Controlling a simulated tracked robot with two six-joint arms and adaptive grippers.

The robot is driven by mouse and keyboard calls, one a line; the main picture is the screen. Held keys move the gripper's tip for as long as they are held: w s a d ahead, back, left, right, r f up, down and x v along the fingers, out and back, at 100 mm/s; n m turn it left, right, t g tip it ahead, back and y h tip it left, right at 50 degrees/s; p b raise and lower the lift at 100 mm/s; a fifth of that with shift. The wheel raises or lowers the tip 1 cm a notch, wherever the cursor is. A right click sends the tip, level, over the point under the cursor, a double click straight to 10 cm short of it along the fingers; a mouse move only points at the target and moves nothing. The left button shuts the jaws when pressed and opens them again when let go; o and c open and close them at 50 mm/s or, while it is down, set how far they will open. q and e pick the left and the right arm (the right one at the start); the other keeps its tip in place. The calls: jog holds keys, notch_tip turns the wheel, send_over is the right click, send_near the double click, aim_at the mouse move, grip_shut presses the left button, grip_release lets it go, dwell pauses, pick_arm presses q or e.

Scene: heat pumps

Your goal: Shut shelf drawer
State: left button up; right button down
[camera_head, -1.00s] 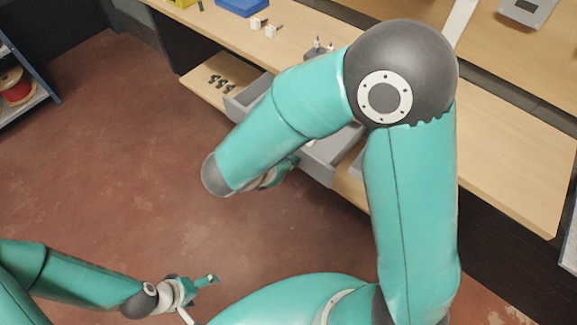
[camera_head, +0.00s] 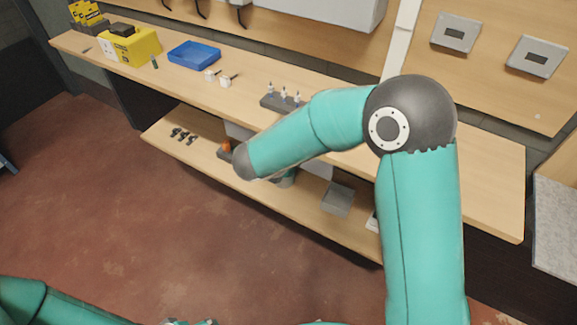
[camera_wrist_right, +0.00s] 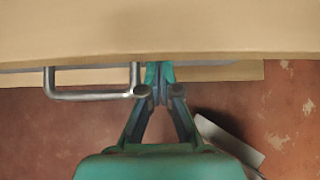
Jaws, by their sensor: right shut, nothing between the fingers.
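The shelf drawer is mostly hidden by my right arm in the head view. Grey parts of the drawer unit (camera_head: 318,168) show below the worktop edge; how far out it stands cannot be told there. In the right wrist view, the drawer's grey bar handle (camera_wrist_right: 92,96) is at the left, below the pale worktop edge. My right gripper (camera_wrist_right: 160,74) is shut and empty just right of the handle, its tips at the drawer front; contact is unclear. My left gripper (camera_head: 190,322) is barely in view at the bottom edge.
The worktop (camera_head: 430,180) carries a blue tray (camera_head: 194,55), a yellow box (camera_head: 132,45) and a grey holder (camera_head: 280,103). A grey bin (camera_head: 338,198) and several black parts (camera_head: 184,136) sit on the lower shelf. The red floor in front is clear.

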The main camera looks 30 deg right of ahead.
jog(key=shift+w+d+r, duration=0.15)
jog(key=shift+d+r, duration=0.1)
jog(key=shift+d, duration=0.1)
jog(key=s+a+r, duration=0.6)
jog(key=a+r, duration=0.1)
jog(key=a, duration=0.3)
jog(key=s+a+f+m+g+y+p, duration=0.1)
jog(key=s+f+m+y, duration=0.4)
jog(key=f+m, duration=0.8)
jog(key=s+a+f+m+g+y+p, duration=0.2)
jog(key=s+f+m+y, duration=0.4)
jog(key=s+f+m, duration=0.6)
notch_tip(320, 180, down, 3)
jog(key=shift+m+g+p, duration=0.45)
jog(key=shift+m+g, duration=0.25)
jog(key=shift+g, duration=0.1)
jog(key=shift+a, duration=0.15)
